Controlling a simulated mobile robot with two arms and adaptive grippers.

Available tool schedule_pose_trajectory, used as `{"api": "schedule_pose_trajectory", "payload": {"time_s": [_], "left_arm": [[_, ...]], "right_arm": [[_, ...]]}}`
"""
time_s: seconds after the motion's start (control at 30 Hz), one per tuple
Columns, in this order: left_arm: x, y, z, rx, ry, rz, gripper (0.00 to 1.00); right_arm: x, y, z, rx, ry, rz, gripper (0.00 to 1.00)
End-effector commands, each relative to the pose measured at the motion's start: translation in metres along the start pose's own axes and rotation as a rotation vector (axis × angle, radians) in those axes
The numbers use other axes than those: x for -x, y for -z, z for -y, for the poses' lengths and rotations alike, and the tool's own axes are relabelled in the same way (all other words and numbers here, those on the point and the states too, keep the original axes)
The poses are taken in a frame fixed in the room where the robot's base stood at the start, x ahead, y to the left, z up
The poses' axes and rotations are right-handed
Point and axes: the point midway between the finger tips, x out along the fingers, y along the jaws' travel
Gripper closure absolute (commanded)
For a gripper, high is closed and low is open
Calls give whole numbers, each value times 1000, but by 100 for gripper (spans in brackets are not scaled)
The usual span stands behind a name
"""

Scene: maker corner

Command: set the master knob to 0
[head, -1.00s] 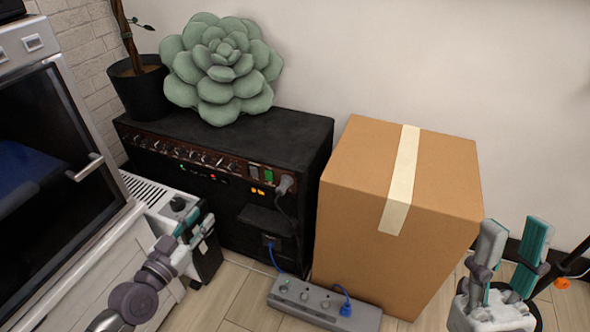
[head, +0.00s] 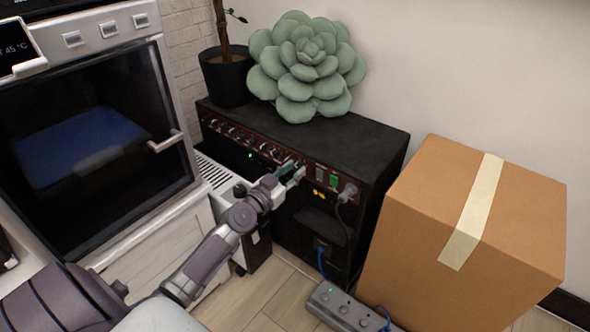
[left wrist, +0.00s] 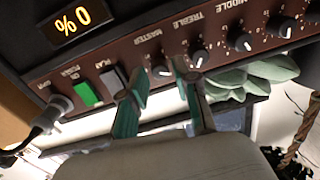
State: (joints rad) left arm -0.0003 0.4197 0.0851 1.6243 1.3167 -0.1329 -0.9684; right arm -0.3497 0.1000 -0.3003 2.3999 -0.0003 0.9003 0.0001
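The black amplifier (head: 350,148) stands on the floor with a brown knob panel on its front. In the left wrist view the master knob (left wrist: 160,71) is a small dark knob with a light mark, beside the label "MASTER". My left gripper (head: 297,173) is at the amplifier's panel. In the left wrist view its two teal-padded fingers (left wrist: 160,75) are apart, with the master knob showing between their tips; contact is not clear. The amber display (left wrist: 78,21) reads 0 %. My right gripper is out of view.
The treble knob (left wrist: 199,57) sits close beside one finger. Green and grey switches (left wrist: 86,93) lie on the other side. A cardboard box (head: 470,220) stands right of the amplifier, a power strip (head: 345,308) in front. An oven-like cabinet (head: 90,130) is at left.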

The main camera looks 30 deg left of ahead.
Motion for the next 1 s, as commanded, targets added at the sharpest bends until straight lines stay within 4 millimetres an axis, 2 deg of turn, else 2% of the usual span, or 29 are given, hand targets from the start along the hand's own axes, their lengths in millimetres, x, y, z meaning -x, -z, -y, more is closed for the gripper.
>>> {"api": "schedule_pose_trajectory", "payload": {"time_s": [0.13,0.4,0.43,0.6,1.0], "left_arm": [[-9,0,0,-1,0,-1,70],[-11,0,0,0,-1,0,70],[-11,0,0,0,-1,0,71],[-10,0,0,0,-1,0,100],[-10,0,0,38,-1,1,100]], "right_arm": [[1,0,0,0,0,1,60],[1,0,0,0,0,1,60],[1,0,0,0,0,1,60],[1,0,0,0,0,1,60],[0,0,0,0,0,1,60]]}}
